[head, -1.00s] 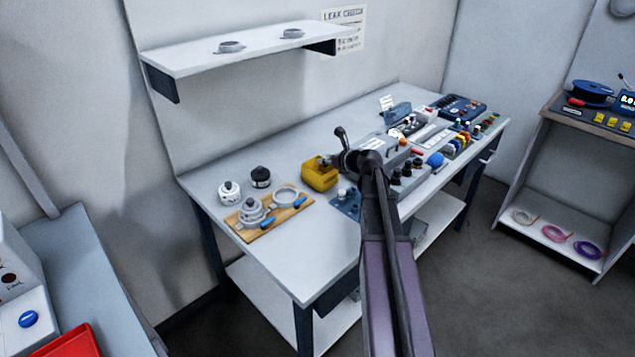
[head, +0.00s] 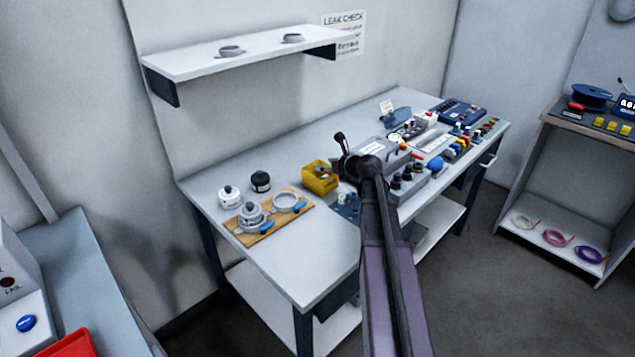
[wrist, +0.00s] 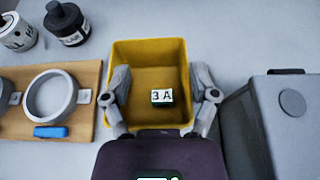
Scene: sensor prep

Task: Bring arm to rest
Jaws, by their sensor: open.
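My gripper (wrist: 163,100) is open and empty in the wrist view. Its two fingers are spread above a yellow bin (wrist: 128,55), near the bin's side walls. A small block marked "3 A" (wrist: 162,97), white on top with a green lower edge, lies inside the bin between the fingers in that view. In the head view my arm reaches over the white workbench (head: 285,268), and the yellow bin (head: 312,184) shows just left of my wrist. The gripper's fingers are hard to make out there.
A wooden board (head: 257,238) with metal clamp rings lies left of the bin. A white jar (head: 229,196) and a black jar (head: 260,181) stand behind it. A grey box (wrist: 285,105) stands close right of the bin. The bench's front left is clear.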

